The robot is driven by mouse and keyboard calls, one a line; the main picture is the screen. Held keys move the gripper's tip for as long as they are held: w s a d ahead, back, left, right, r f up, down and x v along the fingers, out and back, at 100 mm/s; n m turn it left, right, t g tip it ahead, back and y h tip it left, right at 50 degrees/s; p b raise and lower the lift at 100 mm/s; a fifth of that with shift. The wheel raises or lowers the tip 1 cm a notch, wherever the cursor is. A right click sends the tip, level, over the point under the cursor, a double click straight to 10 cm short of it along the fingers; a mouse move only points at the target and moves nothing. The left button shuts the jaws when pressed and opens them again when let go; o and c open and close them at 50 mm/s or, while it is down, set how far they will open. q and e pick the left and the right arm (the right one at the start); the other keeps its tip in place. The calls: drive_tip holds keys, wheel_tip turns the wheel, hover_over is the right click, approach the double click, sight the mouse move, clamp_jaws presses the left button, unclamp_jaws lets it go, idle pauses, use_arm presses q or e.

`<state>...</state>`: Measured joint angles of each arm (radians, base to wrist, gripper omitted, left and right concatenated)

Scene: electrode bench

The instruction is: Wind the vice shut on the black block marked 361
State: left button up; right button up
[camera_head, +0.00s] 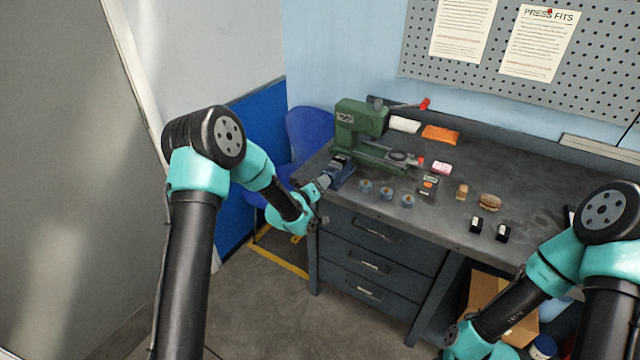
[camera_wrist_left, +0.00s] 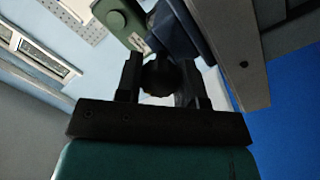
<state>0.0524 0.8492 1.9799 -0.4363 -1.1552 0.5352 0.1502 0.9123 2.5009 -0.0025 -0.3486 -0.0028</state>
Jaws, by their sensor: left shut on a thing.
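A small blue vice (camera_head: 343,173) stands at the left end of the bench, below the green press. A small black block with a pale mark (camera_head: 340,160) seems to sit at its jaws; the mark is too small to read. My left gripper (camera_head: 323,182) is at the vice's near left end. In the left wrist view its two fingers (camera_wrist_left: 163,80) are shut around a dark round knob (camera_wrist_left: 160,76), which looks like the vice's handle. The blue vice body (camera_wrist_left: 176,32) shows just beyond it. My right arm reaches down at the lower right; its gripper is out of frame.
The green press (camera_head: 358,128) with a red-tipped lever stands behind the vice. Several blue round parts (camera_head: 386,194) lie to its right. Two black blocks with white marks (camera_head: 476,225) sit near the front edge of the bench (camera_head: 440,232). An open cardboard box (camera_head: 488,292) is below.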

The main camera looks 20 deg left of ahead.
use_arm(q)
drive_tip(key=shift+m, duration=0.3)
drive_tip(key=m, duration=0.4)
drive_tip(key=shift+r+g, duration=0.1)
drive_tip(key=shift+g, duration=0.2)
drive_tip(key=m, duration=0.4)
drive_tip(key=shift+m+y, duration=0.3)
drive_tip(key=shift+y, duration=0.1)
drive_tip(key=m, duration=0.5)
drive_tip(key=shift+y, duration=0.3)
drive_tip(key=shift+m+y, duration=0.3)
drive_tip(key=shift+m, duration=1.7)
drive_tip(key=o, duration=0.9)
